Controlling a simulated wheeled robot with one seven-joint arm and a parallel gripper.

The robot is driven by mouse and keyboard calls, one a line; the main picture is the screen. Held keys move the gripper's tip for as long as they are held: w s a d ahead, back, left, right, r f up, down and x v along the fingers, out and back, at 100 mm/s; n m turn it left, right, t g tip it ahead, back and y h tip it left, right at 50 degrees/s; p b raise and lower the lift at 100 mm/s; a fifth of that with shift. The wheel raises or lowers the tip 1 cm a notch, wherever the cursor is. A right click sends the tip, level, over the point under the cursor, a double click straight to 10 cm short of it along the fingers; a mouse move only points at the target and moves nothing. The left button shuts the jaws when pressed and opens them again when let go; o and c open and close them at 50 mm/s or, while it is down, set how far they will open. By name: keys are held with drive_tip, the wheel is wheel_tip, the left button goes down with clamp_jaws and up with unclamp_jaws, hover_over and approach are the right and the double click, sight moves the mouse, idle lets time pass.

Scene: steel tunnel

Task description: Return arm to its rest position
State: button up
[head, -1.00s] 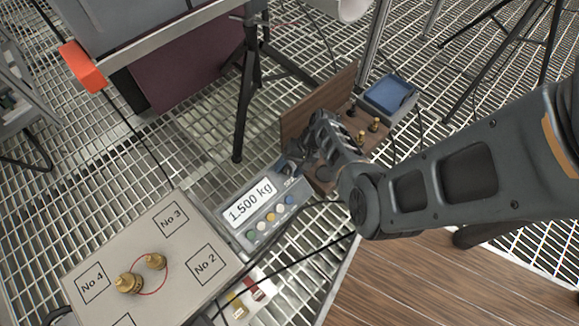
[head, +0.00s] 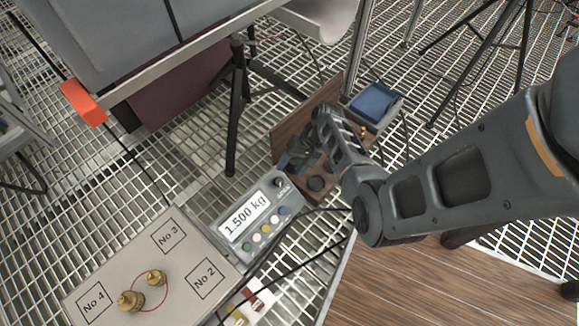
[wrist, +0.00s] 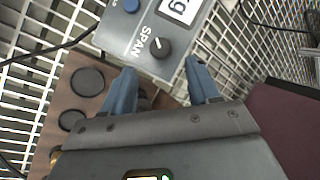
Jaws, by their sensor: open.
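My gripper (wrist: 162,92) is open in the wrist view, its two blue-grey fingers apart with nothing between them. Below it are the scale's display box with the SPAN knob (wrist: 160,47) and the edge of the wooden weight box (wrist: 88,100) with round empty holes. In the head view my gripper (head: 296,160) hangs over the wooden weight box (head: 315,184), just behind the display (head: 247,215) reading 1.500 kg. My arm reaches in from the right and hides part of the box. How far the fingers are above the box, I cannot tell.
A blue tray (head: 373,102) stands behind the wooden box. Black cables cross in front of the display. A tripod leg (head: 233,115) and an orange block (head: 83,102) are at the back left.

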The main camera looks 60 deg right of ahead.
idle(0.5)
drive_tip(key=s+d+r+n+h, duration=0.2)
drive_tip(key=s+n+h, duration=0.15)
drive_tip(key=s, duration=0.35)
drive_tip(key=s+d+r+n+h, duration=0.1)
drive_tip(key=s+r+n+h, duration=0.1)
drive_tip(key=s+h, duration=0.35)
drive_tip(key=s+a+r+n+t+y, duration=0.1)
drive_tip(key=s+a+r+n+t, duration=0.2)
drive_tip(key=a+r, duration=0.7)
drive_tip(key=s+a+r+n+t+y, duration=0.15)
drive_tip(key=a+r+t, duration=0.4)
drive_tip(key=r, duration=0.75)
drive_tip(key=s+a+r+n+t+y, duration=0.2)
drive_tip(key=s+a+r+t, duration=0.15)
drive_tip(key=a+r, duration=0.75)
wheel_tip(320, 180, up, 26)
drive_tip(key=d+g+p, duration=0.1)
drive_tip(key=p, duration=2.4)
drive_tip(key=shift+s+f, duration=0.1)
